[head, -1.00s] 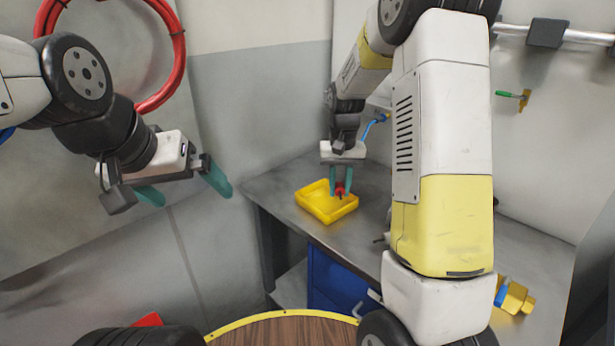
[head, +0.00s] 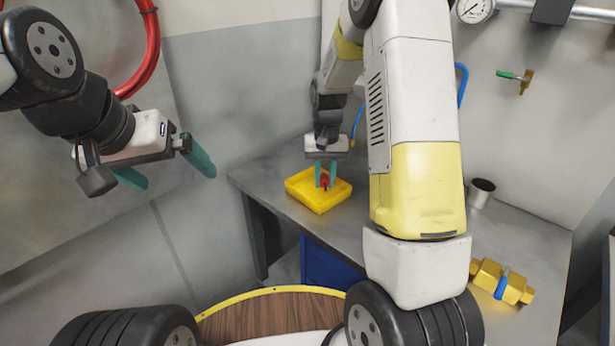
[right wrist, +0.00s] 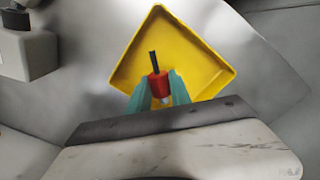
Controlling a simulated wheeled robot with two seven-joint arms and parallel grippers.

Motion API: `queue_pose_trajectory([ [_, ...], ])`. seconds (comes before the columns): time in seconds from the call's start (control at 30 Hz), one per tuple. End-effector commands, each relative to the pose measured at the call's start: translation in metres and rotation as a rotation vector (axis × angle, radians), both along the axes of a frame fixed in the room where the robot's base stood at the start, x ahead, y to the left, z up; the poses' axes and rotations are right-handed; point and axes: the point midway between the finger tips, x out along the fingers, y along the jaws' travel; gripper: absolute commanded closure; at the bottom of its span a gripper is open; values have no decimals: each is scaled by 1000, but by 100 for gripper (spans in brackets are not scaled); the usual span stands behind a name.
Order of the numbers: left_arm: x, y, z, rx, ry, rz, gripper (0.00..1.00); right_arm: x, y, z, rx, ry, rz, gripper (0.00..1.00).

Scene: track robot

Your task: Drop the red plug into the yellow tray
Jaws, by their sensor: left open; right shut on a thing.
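The yellow tray (head: 304,196) lies on the grey metal bench, left of my right arm in the head view. It fills the middle of the right wrist view (right wrist: 195,50). My right gripper (head: 325,182) points down over the tray, shut on the red plug (head: 324,181). In the right wrist view the plug (right wrist: 158,84) sits between the teal fingertips (right wrist: 159,92), with a dark stem pointing away from the gripper's body. I cannot tell whether the plug touches the tray floor. My left gripper (head: 168,172) is open and empty, in the air left of the bench.
The grey bench (head: 281,208) runs along the wall. A brass valve with a blue handle (head: 502,283) and a metal cup (head: 481,193) are on its right part. A blue drawer unit (head: 330,268) is below. A red hose (head: 152,50) hangs at upper left.

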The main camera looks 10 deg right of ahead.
Motion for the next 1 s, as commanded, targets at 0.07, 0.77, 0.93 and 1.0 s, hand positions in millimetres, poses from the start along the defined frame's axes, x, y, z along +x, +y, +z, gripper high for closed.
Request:
queue_pose_trajectory([
  [0.07, 0, 0, 0, 0, 0, 0, 0, 0, 0, -1, 0, 0, 0, 100],
  [0.77, 0, 0, 0, 0, 0, 0, 0, 1, 0, 6, 1, -3, 0, 50],
  [0.93, 0, 0, 0, 0, 0, 0, 0, 1, 0, 33, 1, -6, 1, 50],
  [1.0, 0, 0, 0, 0, 0, 0, 0, 1, 0, 45, 1, -5, 1, 50],
])
